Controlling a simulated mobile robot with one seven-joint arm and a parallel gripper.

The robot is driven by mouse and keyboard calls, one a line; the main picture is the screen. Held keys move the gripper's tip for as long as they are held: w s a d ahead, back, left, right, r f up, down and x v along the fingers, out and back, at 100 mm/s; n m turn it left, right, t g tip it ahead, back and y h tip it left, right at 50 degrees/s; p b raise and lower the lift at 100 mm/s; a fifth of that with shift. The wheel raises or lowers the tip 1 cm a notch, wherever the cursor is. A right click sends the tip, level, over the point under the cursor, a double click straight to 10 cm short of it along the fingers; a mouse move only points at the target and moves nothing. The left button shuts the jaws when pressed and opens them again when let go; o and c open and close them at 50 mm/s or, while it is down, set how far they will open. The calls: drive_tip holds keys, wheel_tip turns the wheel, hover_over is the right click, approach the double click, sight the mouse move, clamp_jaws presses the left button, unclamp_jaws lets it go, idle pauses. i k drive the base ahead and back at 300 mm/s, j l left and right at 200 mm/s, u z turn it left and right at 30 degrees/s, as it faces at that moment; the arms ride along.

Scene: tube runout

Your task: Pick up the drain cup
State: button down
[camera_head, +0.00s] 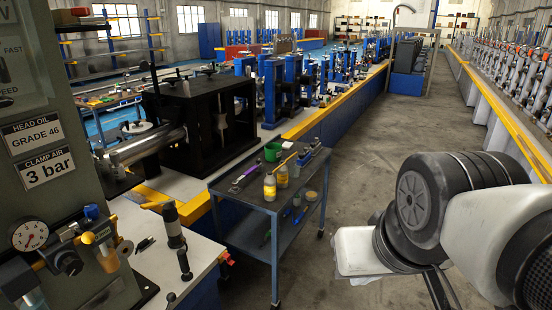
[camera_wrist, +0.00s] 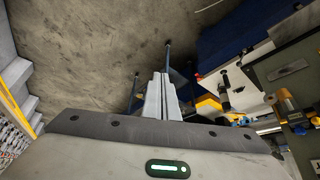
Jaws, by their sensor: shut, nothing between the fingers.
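A green cup (camera_head: 273,152) stands on the top shelf of a dark metal cart (camera_head: 237,196) in the head view. It is the only cup I can make out; I cannot tell for sure that it is the drain cup. My gripper (camera_wrist: 161,76) shows in the wrist view with its two pale fingers together and nothing between them. It is apart from the cup. In the wrist view the fingers hide part of what looks like the cart, and no cup can be made out there.
Two bottles with yellow contents (camera_head: 270,187) (camera_head: 283,176) stand on the cart near the cup, with tools around. A machine with a gauge (camera_head: 29,236) and a white-topped bench (camera_head: 190,262) are at the left. The concrete floor (camera_head: 375,150) right of the cart is clear.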

sight(295, 170)
drive_tip(key=i+l+u, duration=0.1)
drive_tip(key=i+l, duration=0.55)
drive_tip(key=i, duration=0.35)
drive_tip(key=i+l+u, duration=0.1)
drive_tip(key=i+l, duration=0.65)
drive_tip(key=i, duration=0.25)
drive_tip(key=i+l+u, duration=0.1)
drive_tip(key=i+l, duration=0.7)
drive_tip(key=i, duration=0.15)
